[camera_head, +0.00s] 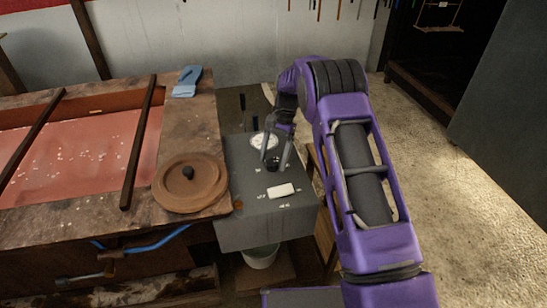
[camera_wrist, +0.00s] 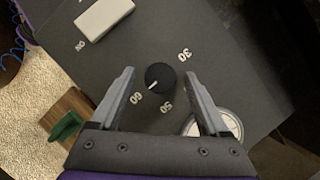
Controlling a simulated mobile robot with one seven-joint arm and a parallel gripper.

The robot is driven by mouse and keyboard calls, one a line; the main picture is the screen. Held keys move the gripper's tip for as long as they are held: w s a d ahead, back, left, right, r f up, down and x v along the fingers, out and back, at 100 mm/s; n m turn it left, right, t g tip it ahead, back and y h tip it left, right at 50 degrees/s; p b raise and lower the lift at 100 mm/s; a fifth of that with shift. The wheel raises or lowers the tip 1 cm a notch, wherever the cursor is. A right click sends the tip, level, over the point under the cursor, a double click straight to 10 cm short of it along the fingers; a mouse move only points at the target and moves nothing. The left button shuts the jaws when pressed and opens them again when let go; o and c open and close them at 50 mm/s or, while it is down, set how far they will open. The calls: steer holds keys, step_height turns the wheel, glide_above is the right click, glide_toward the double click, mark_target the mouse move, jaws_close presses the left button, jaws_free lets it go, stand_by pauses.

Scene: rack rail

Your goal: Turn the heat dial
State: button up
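The heat dial is a round black knob (camera_wrist: 160,77) with a white pointer line, on the dark grey top of a box (camera_head: 240,200). The pointer is directed towards the 60 side. The dial also shows in the head view (camera_head: 272,164). My gripper (camera_wrist: 162,85) is open, one finger on each side of the dial, with visible gaps to both. I cannot tell how far above the box the fingertips are.
A white block (camera_head: 281,190) lies on the box top, also in the wrist view (camera_wrist: 103,18). A round white gauge (camera_wrist: 213,123) sits beside the dial. Left is a workbench with a brown round disc (camera_head: 190,196) and a blue cloth (camera_head: 187,81). A white bucket (camera_head: 260,257) stands below.

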steer(key=p+v, duration=0.1)
steer(key=v, duration=1.6)
steer(key=shift+r, duration=0.2)
